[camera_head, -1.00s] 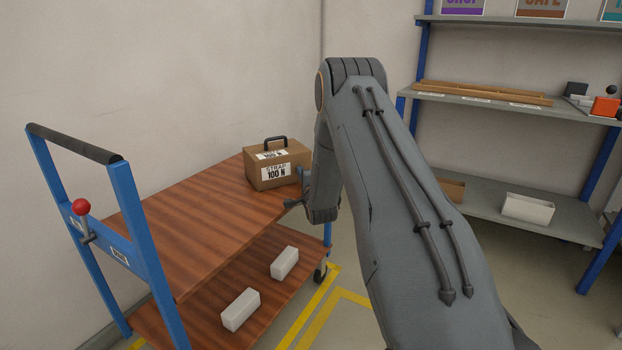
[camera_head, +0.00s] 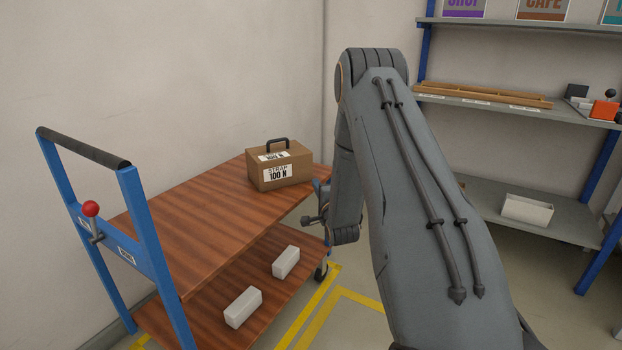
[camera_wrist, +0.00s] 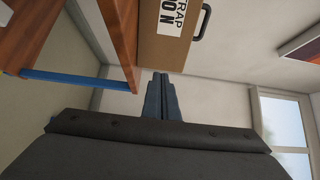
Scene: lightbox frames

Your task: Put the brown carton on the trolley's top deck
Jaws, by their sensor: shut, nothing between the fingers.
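The brown carton (camera_head: 280,171) stands upright on the trolley's wooden top deck (camera_head: 200,220), near its far right end. It has a dark handle on top and white labels, one reading "STRAP 100 N". The carton (camera_wrist: 165,48) also shows in the wrist view, above the fingers and apart from them as far as I can tell. My gripper (camera_wrist: 161,80) is shut and empty, its blue-grey fingers together. In the head view it is partly hidden by my arm, just right of the deck's right edge.
The trolley has a blue frame, a dark push bar (camera_head: 82,147) and a red-knobbed lever (camera_head: 91,209). Two white blocks (camera_head: 286,262) lie on its lower deck. A grey shelf unit (camera_head: 480,103) stands at the right, holding wooden strips and a white bin (camera_head: 527,209). The deck's left part is clear.

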